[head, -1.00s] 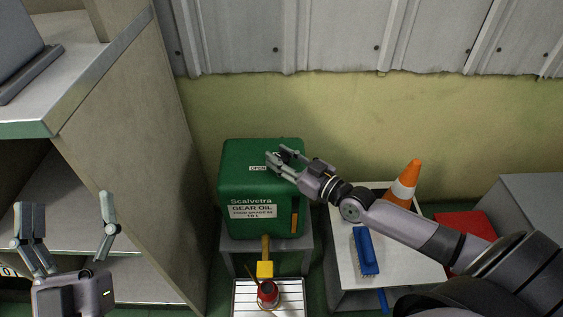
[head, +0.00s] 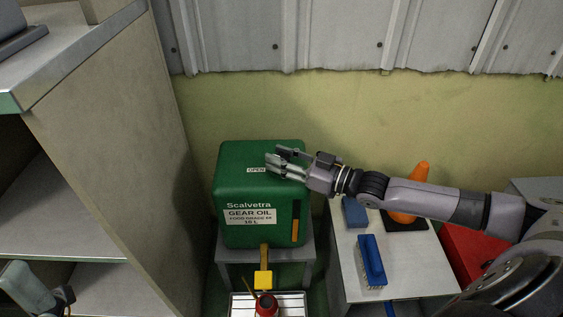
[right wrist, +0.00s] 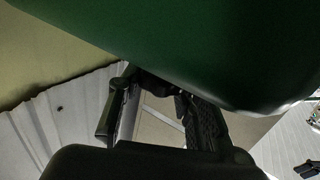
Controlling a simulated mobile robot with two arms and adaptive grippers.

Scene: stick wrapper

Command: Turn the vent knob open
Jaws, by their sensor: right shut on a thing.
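A green gear oil container (head: 235,205) stands on a low grey stand, with an "OPEN" label (head: 257,170) on its top. It also fills the upper part of the right wrist view (right wrist: 220,40). My right gripper (head: 278,162) is at the container's top, just right of the label, coming in nearly level from the right. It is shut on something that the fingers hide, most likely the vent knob. In the right wrist view, a dark shape shows between the fingers (right wrist: 160,100). My left gripper (head: 38,292) is partly cut off at the lower left, its opening unclear.
A yellow-ended tap (head: 263,280) hangs below the container over a red can (head: 266,305) on a grated tray (head: 295,300). At right, a white table (head: 350,270) holds a blue brush (head: 371,258) and an orange cone (head: 408,203). A shelf (head: 90,130) stands left.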

